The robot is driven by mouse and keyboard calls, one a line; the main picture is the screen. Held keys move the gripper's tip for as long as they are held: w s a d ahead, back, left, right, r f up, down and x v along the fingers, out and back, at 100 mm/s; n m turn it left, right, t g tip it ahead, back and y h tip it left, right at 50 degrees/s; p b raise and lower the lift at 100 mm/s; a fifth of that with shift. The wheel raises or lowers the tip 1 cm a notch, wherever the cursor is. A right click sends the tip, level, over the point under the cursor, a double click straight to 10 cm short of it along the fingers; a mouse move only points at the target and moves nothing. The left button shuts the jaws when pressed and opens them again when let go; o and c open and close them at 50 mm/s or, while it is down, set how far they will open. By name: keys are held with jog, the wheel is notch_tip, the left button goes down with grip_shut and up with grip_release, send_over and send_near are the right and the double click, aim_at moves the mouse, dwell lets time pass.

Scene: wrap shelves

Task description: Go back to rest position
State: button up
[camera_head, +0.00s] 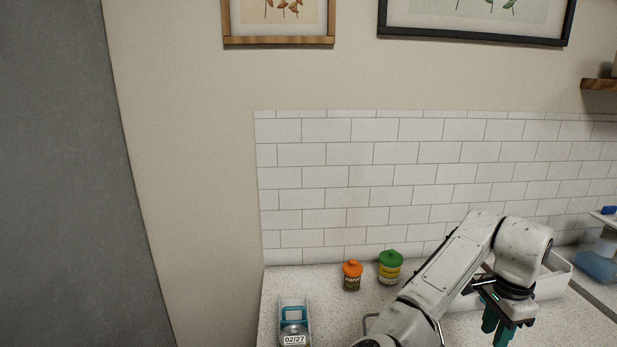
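My gripper (496,330) hangs from the white arm at the lower right, pointing down over the counter (390,322). Its teal fingers are partly cut off by the bottom edge of the picture. The gap between them is too unclear to tell whether it is open or shut, and no held thing shows. A white bin (553,284) stands just behind the gripper and is partly hidden by my arm.
An orange-capped jar (352,276) and a green-lidded jar (390,268) stand left of my arm. A dispenser labelled 02/27 (294,325) is at the front left. A blue bottle (598,264) is at the right edge. A tiled wall (400,180) closes the back.

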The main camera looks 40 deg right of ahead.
jog(key=a+f+n+h, duration=0.1)
jog(key=a+f+n, duration=0.2)
jog(key=a+n, duration=0.1)
jog(key=a+f+n+t+h, duration=0.1)
jog(key=a+f+n+h, duration=0.1)
jog(key=n, duration=0.5)
jog(key=a+f+n+h, duration=0.1)
jog(key=a+f+n, duration=0.4)
jog(key=a, duration=0.1)
jog(key=shift+s+f+t, duration=0.1)
jog(key=shift+t, duration=0.2)
jog(key=s+a+f+n+y+b, duration=0.2)
jog(key=a+f, duration=0.4)
jog(key=a, duration=0.3)
jog(key=s+a+f+n+y+b, duration=0.2)
jog(key=s+a+f+n, duration=0.3)
jog(key=a, duration=0.4)
notch_tip(320, 180, down, 2)
jog(key=shift+s+a+b, duration=0.2)
jog(key=shift+s+b, duration=0.2)
jog(key=shift+s, duration=0.05)
